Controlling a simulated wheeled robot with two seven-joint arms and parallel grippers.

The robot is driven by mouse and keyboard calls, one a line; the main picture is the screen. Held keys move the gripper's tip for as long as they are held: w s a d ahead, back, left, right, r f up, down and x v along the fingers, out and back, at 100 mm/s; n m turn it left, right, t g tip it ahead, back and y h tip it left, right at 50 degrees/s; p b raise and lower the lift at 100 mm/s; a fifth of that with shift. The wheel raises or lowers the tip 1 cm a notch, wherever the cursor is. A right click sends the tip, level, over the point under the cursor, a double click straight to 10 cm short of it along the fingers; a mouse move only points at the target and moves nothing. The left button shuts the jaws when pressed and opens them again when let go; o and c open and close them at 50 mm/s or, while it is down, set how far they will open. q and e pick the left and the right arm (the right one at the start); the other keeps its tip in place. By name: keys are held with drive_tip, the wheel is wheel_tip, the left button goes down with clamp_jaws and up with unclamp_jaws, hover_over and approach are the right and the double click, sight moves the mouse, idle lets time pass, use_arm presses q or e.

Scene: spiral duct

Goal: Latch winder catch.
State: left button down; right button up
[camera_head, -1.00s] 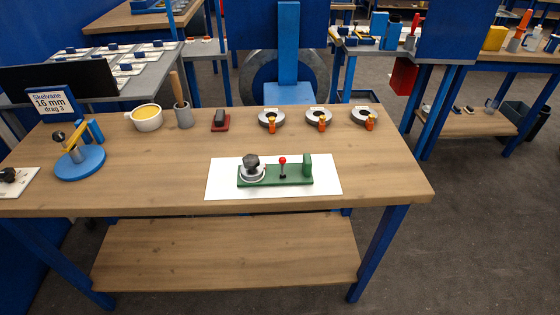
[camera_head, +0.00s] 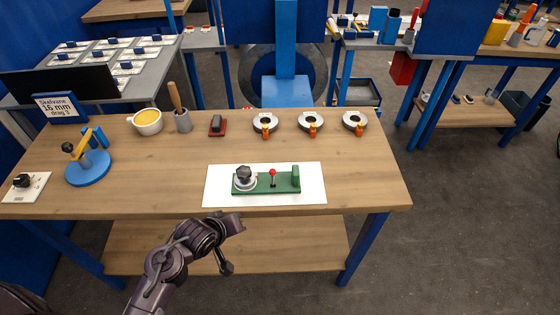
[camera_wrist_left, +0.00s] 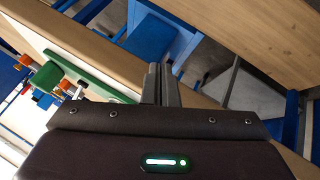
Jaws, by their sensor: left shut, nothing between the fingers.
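The winder (camera_head: 284,190) is a green base on a white sheet (camera_head: 222,197) near the table's front edge. A grey disc with a dark knob (camera_head: 244,174) sits at its left end, and a green upright block (camera_head: 296,178) stands at its right end. Between them stands a thin upright lever with a red ball (camera_head: 272,173). I cannot tell whether the catch is engaged. My left gripper (camera_head: 241,222) is in front of the table edge, below and apart from the winder. In the left wrist view its fingers (camera_wrist_left: 161,82) are shut and empty; green winder parts (camera_wrist_left: 88,72) show at left. My right gripper is not seen.
The wooden table (camera_head: 370,180) is clear right of the sheet. A row of reels (camera_head: 311,122) with orange clips, a red-based block (camera_head: 217,126), a grey pot (camera_head: 183,121) and a yellow-filled cup (camera_head: 147,122) stand behind. A blue-based stand (camera_head: 88,168) is at left. A lower shelf (camera_head: 290,250) lies underneath.

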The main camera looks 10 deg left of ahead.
sight(273, 178)
use_arm(q)
drive_tip(key=w+r+n+t+h, duration=0.1)
drive_tip(key=w+r+n, duration=0.1)
drive_tip(key=w+r+n+t+h, duration=0.1)
drive_tip(key=w+r+n, duration=0.1)
drive_tip(key=r+n, duration=0.1)
drive_tip(key=w+r+n+t+h+p, duration=0.1)
drive_tip(key=w+r+n, duration=0.1)
drive_tip(key=r, duration=0.1)
drive_tip(key=shift+r+n, duration=0.25)
drive_tip(key=shift+n, duration=0.15)
drive_tip(key=n, duration=0.1)
drive_tip(key=r+n+t+h, duration=0.1)
drive_tip(key=shift+w+r+n+h, duration=0.2)
drive_tip(key=shift+w+n+h, duration=0.1)
drive_tip(key=shift+w, duration=0.1)
drive_tip(key=p+x, duration=0.1)
drive_tip(key=x, duration=0.9)
